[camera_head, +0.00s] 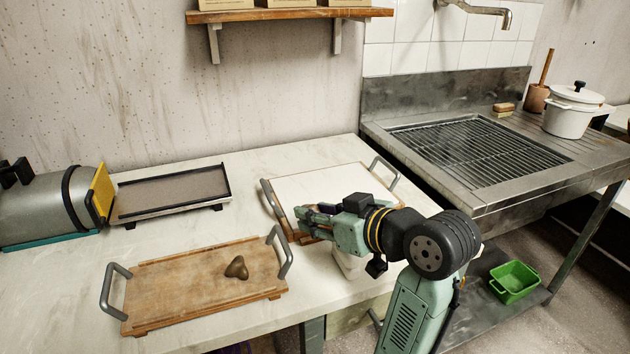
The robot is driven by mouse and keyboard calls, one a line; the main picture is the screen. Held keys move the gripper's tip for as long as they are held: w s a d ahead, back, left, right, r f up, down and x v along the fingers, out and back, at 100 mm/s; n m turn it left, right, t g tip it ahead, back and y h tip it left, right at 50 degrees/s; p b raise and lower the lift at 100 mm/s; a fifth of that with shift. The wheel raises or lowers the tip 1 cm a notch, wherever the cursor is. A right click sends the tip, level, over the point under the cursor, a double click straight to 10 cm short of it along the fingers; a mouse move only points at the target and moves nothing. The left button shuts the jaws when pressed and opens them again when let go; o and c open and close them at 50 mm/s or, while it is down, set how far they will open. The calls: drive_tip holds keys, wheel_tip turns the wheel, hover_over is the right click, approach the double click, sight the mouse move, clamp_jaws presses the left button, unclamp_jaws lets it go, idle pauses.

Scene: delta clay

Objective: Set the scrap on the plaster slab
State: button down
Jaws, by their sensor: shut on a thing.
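A brown lump of clay scrap (237,268) lies on the right part of a wooden board (170,285) with two grey handles, at the front left of the worktop. The plaster slab (325,182) is a flat white surface in a wooden frame with grey handles, at the back right of the worktop. My gripper (301,214) is over the slab's front left part, near its left handle. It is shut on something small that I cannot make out. My gripper and arm hide the slab's front right part.
A grey-brown tray (172,192) on a dark frame stands at the back left, beside a metal cylinder (40,208) with a yellow end. A sink with a metal grate (478,145) is at the right. The worktop between tray and slab is clear.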

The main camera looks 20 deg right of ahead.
drive_tip(key=p, duration=0.4)
hover_over(318, 199)
drive_tip(key=shift+f, duration=0.65)
wheel_tip(318, 199, down, 3)
drive_tip(key=shift+f+p, duration=0.2)
drive_tip(key=shift+p, duration=0.15)
drive_tip(key=shift+f, duration=0.1)
